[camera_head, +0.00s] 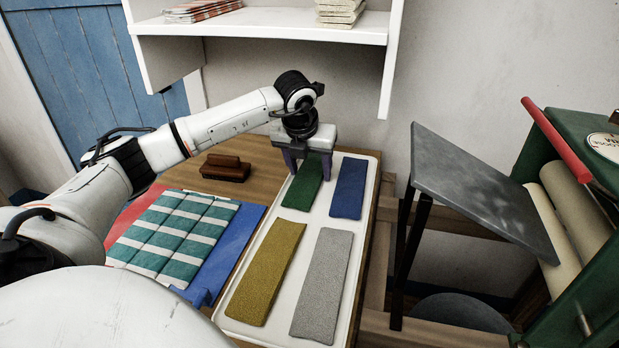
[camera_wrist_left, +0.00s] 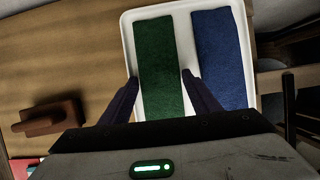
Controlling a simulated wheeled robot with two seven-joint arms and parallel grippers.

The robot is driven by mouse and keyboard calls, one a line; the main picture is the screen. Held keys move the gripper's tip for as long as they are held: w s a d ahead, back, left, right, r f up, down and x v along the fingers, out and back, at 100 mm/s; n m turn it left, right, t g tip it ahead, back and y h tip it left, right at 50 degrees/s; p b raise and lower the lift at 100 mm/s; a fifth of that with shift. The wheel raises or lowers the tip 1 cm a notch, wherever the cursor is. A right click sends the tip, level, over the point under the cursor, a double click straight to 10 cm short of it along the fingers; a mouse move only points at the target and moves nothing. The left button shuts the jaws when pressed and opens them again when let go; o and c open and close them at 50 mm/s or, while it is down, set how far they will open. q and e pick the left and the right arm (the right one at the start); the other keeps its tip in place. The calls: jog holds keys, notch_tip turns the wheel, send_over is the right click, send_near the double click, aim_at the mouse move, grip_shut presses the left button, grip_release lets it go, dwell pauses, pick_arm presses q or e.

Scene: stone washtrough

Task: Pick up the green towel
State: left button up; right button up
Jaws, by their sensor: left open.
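The green towel (camera_head: 303,187) is a folded flat strip lying at the far left of a white tray (camera_head: 257,240). In the left wrist view the green towel (camera_wrist_left: 160,65) runs between the two dark fingers. My left gripper (camera_head: 307,170) is open, pointing down over the far end of the green towel, one finger to each side of it. In the left wrist view the gripper (camera_wrist_left: 160,95) straddles the strip, its right finger between the green and blue towels. I cannot tell whether the fingers touch the tray. My right gripper is not in view.
The tray also holds a blue towel (camera_head: 348,188), a mustard towel (camera_head: 266,271) and a grey towel (camera_head: 322,283). A brown wooden block (camera_head: 226,168) and a teal-striped cloth (camera_head: 175,236) lie left. A shelf (camera_head: 262,25) hangs behind; a grey slanted board (camera_head: 480,185) and green roller machine (camera_head: 585,150) stand right.

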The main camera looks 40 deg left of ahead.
pick_arm(q)
jog(key=c, duration=1)
jog(key=shift+o, duration=0.2)
